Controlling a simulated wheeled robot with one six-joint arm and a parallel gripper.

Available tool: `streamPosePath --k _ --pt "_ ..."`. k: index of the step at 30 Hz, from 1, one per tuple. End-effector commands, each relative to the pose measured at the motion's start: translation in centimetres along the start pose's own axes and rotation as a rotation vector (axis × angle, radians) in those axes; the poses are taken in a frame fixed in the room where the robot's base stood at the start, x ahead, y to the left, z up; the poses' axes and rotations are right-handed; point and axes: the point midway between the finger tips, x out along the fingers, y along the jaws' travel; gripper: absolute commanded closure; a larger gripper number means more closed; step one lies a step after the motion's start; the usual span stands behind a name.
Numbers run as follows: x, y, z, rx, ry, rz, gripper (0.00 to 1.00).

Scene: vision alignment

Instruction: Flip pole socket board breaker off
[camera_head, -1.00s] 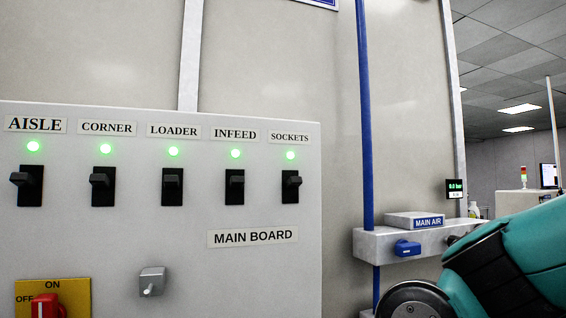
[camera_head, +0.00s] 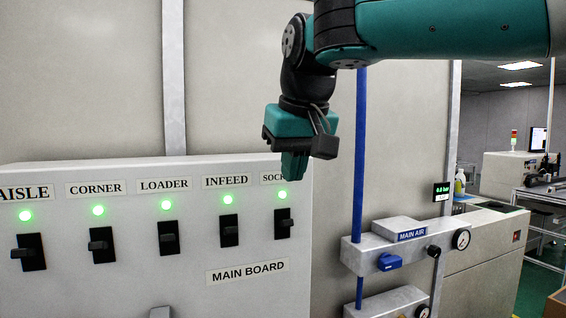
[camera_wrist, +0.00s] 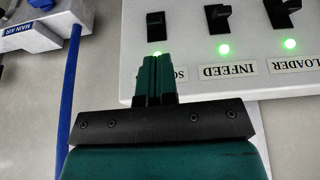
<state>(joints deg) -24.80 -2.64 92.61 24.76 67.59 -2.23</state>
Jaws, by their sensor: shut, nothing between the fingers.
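A pale panel labelled MAIN BOARD (camera_head: 215,300) carries a row of black breakers. The SOCKETS breaker (camera_head: 283,223) is at the right end, its label partly covered by my gripper. The green lamp (camera_head: 282,195) above it is lit. This breaker (camera_wrist: 155,24) also shows in the wrist view, upside down, just beyond my fingertips. My gripper (camera_head: 293,179) points down, fingers shut and empty, above the breaker near its label. In the wrist view the closed fingertips (camera_wrist: 157,60) overlap the label and lamp; whether they touch the panel I cannot tell.
The INFEED breaker (camera_head: 229,230), LOADER breaker (camera_head: 168,238), CORNER breaker (camera_head: 101,245) and AISLE breaker (camera_head: 28,252) stand to the left, lamps lit green. A blue pipe (camera_head: 361,140) and the MAIN AIR unit (camera_head: 400,245) are at right.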

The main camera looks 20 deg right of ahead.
Motion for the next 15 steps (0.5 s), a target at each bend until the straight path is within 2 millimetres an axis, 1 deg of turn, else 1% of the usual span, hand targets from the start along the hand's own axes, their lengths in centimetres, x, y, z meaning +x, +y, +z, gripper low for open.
streamPosePath --k 1,3,12,15 --pt "-1.26 -0.05 -0.78 0.019 0.005 0.000 1.00" --pt "-1.65 -0.04 -1.06 0.035 0.007 0.000 1.00" --pt "-1.52 0.01 -1.01 0.041 0.009 0.001 1.00" --pt "-1.13 0.04 -1.02 0.041 0.009 0.002 1.00"
